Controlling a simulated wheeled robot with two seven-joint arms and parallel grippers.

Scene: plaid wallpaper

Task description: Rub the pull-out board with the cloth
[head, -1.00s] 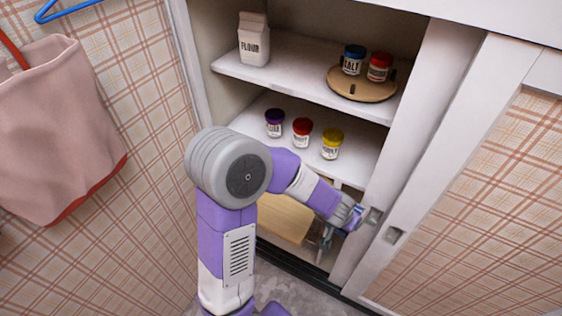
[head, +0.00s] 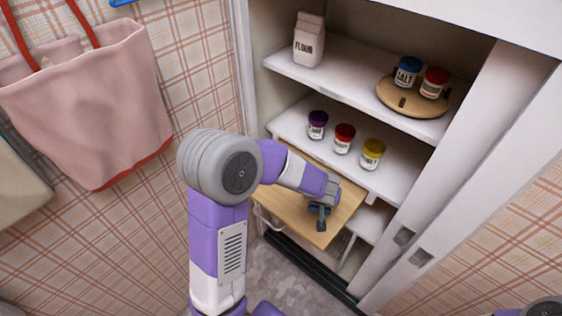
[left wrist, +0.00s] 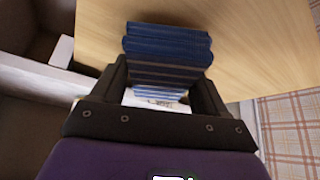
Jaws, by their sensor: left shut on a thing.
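The pull-out board (head: 275,204) is a pale wooden panel that sticks out from the cupboard below the shelf of small jars. My left gripper (head: 319,208) is over the board's right part. It is shut on the cloth, which shows as a dark blue bit (head: 314,211) mostly hidden by the gripper. In the left wrist view the cloth (left wrist: 168,45) is a blue, ribbed, folded pad between the two black fingers (left wrist: 163,85), with the board (left wrist: 265,45) behind it. I cannot tell whether cloth and board touch.
Above the board, a white shelf holds purple-, red- and yellow-lidded jars (head: 343,139). The upper shelf has a flour carton (head: 309,40) and a round wooden turntable (head: 397,98) with two jars. A sliding door (head: 440,215) stands at right. A pink bag (head: 95,105) hangs at left.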

